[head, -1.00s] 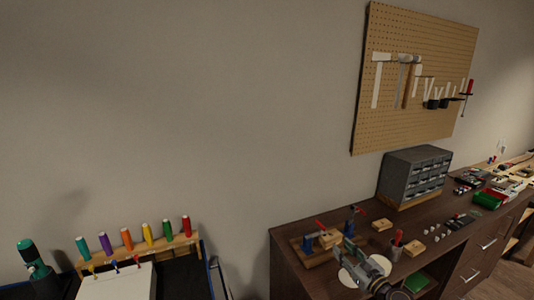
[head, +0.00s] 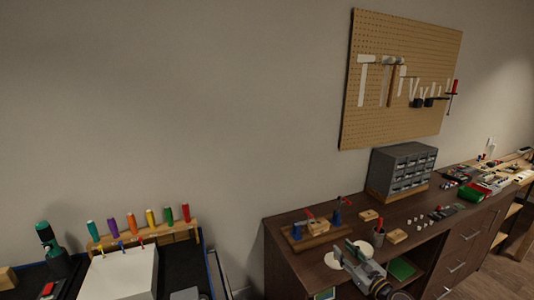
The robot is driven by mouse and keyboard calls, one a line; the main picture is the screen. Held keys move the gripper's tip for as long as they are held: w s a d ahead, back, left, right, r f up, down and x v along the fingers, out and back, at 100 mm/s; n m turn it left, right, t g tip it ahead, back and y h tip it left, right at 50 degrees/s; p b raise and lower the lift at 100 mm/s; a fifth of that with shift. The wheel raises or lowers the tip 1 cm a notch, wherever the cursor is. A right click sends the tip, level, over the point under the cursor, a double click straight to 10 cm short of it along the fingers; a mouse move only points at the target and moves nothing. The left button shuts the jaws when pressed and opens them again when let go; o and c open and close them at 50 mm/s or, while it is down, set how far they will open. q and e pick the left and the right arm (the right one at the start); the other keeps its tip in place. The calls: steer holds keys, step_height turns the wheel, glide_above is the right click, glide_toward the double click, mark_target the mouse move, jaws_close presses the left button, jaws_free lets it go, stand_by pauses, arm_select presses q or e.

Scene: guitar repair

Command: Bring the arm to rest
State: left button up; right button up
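My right arm comes in from the bottom, and its gripper (head: 346,246) is over the front left part of the brown workbench (head: 300,268). Its two fingers look apart, with nothing visible between them. A pale round disc (head: 331,261) is partly hidden behind the gripper. My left gripper is out of view.
A wooden block with blue and red clamps (head: 318,228), a cup with red-handled tools (head: 379,236) and small wooden blocks (head: 397,236) surround the gripper. A grey drawer cabinet (head: 402,170) stands behind.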

steer(key=s+a+f+n+g, duration=0.4)
steer(key=s+a+n, duration=0.1)
steer(key=s+n, duration=0.35)
steer(key=s+a+f+n+g, duration=0.45)
steer(key=s+n, duration=0.35)
steer(key=n, duration=0.2)
steer(key=s+d+f+n+g+h, duration=0.1)
steer(key=s+d+n+g+h, duration=0.15)
steer(key=s+n, duration=0.5)
steer(key=s+d+f+n+g+h, duration=0.15)
steer(key=s+n+h, duration=0.3)
steer(key=s, duration=0.55)
step_height(320, 180, down, 31)
steer(key=s+g, duration=0.2)
steer(key=s+d+f, duration=0.2)
steer(key=s+f, duration=0.8)
steer(key=s, duration=0.1)
steer(key=s+d+f+n+g, duration=0.1)
steer(key=s+d+f, duration=0.1)
steer(key=s+f, duration=0.9)
steer(key=shift+s+d, duration=0.4)
steer(key=shift+s, duration=0.15)
